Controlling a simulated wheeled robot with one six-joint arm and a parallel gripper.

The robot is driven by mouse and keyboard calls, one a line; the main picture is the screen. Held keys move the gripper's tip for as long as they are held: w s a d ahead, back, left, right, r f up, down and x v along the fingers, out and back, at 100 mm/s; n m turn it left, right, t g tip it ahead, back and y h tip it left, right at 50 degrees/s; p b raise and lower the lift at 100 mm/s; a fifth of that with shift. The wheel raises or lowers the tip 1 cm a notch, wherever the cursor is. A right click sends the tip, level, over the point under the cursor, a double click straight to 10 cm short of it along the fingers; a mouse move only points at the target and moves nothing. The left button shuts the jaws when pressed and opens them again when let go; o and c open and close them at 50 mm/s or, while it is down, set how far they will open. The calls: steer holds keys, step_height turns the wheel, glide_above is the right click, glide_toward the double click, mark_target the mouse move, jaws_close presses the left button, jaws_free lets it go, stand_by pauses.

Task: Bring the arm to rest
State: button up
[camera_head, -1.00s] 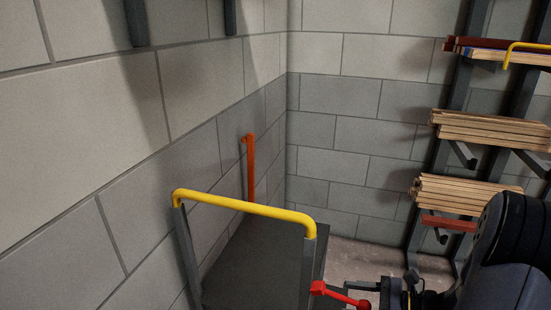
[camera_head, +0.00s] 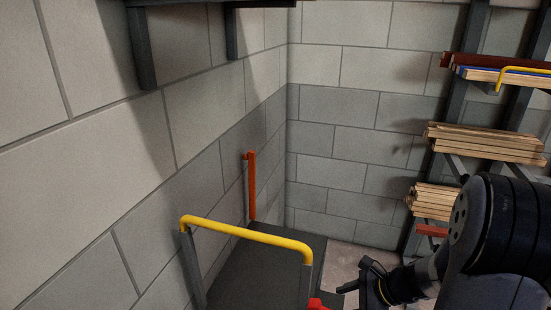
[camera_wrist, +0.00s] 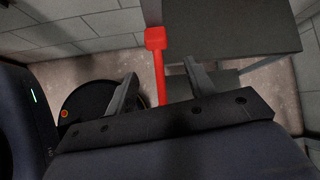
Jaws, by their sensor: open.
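My gripper (camera_head: 358,274) is at the lower right in the head view, partly cut off by my arm. In the wrist view my gripper (camera_wrist: 160,78) has its two fingers spread wide apart, with nothing held between them. A red bar with a square end (camera_wrist: 156,40) shows between and beyond the fingers; its distance from them is hard to tell. A bit of this red end (camera_head: 317,304) shows at the bottom edge of the head view. My dark arm fills the lower right of the head view.
A grey cart (camera_head: 265,262) with a yellow rail (camera_head: 247,231) stands left of my gripper. An orange bar (camera_head: 251,187) is on the left wall. A rack at right holds timber battens (camera_head: 485,142), dark red and blue ones higher up. Bare floor (camera_head: 352,257) shows at the wall's foot.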

steer(key=shift+w+a+r+g+h+p, duration=0.15)
steer(key=shift+a+r+h+p, duration=0.4)
steer(key=shift+p, duration=0.85)
steer(key=shift+w+a+r+g+h+p, duration=0.15)
steer(key=shift+r+g+h+p, duration=0.15)
steer(key=shift+h+p, duration=0.75)
steer(key=shift+a+r+g+h+p, duration=0.15)
steer(key=shift+a+r+h+p, duration=0.3)
steer(key=shift+p, duration=1.25)
steer(key=shift+d+r, duration=0.15)
steer(key=shift+v, duration=1.7)
steer(key=shift+d, duration=0.1)
